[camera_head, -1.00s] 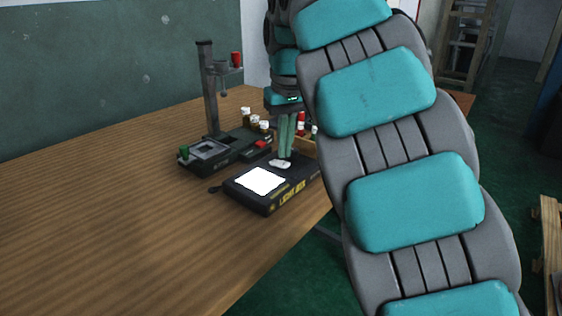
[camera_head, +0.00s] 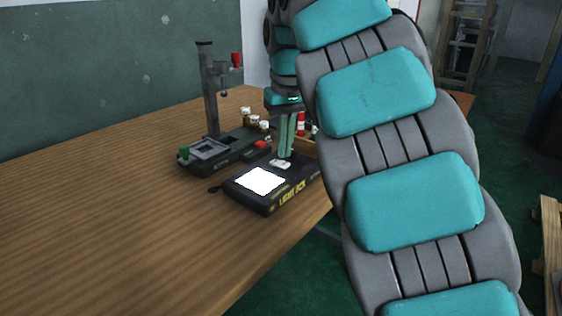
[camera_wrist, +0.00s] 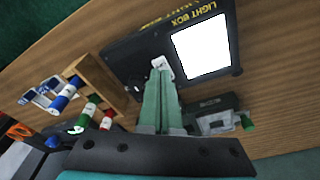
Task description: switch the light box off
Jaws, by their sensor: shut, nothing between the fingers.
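The black light box (camera_head: 242,197) lies on the wooden table, and its square panel (camera_head: 259,181) is lit bright white. A small white switch (camera_head: 281,163) sits on its top, beside the panel. It also shows in the wrist view (camera_wrist: 163,64), where the box's dark top (camera_wrist: 126,62) and yellow "LIGHT BOX" lettering are visible. My gripper (camera_head: 286,156) is shut and empty, pointing down with its green fingertips at the switch. In the wrist view the fingertips (camera_wrist: 160,73) overlap the switch's edge; I cannot tell whether they press it.
A dark stand with a column (camera_head: 211,95) and green and red knobs stands behind the box. A wooden rack (camera_wrist: 97,88) with several capped bottles is close beside my gripper. The table's left part (camera_head: 110,200) is clear; its front edge is near the box.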

